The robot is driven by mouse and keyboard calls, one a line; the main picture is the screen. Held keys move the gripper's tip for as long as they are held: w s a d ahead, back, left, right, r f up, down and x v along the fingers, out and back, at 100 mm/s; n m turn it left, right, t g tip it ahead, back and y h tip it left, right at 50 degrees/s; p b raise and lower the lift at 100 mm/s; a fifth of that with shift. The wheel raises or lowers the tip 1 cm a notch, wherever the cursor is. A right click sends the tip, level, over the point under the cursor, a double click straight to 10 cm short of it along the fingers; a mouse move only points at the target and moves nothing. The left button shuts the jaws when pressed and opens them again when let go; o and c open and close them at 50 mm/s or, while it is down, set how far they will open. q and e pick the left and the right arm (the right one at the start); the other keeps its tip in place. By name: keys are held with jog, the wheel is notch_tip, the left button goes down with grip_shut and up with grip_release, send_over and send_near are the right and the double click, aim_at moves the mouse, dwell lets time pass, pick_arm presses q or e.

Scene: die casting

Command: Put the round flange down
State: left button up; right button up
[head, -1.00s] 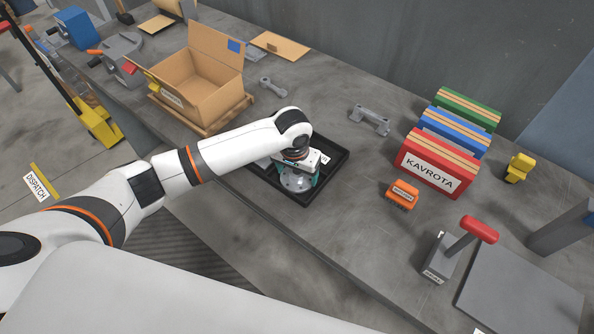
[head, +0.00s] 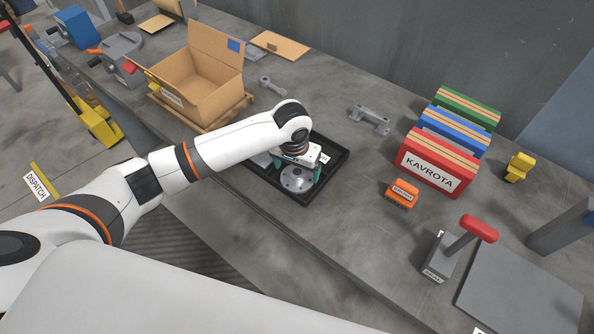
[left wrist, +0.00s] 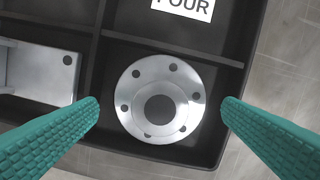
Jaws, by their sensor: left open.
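The round flange (head: 296,180) is a silver disc with a central hub and bolt holes. It lies flat in a compartment of the black tray (head: 328,183). In the left wrist view the flange (left wrist: 160,99) shows its dark centre hole, with tray walls around it. My left gripper (head: 297,172) is above the flange, its teal fingers apart. In the left wrist view its fingers (left wrist: 160,112) stand clear on both sides of the flange, touching nothing of it. My right gripper is not in view.
A silver block-like part (left wrist: 42,75) lies in the neighbouring compartment. A cardboard box (head: 190,98) stands behind left.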

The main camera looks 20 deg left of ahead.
aim_at(295, 177)
pick_arm(q)
notch_tip(295, 177, up, 10)
jog(key=s, duration=0.1)
jog(key=shift+s, duration=0.15)
jog(key=shift+f, duration=0.1)
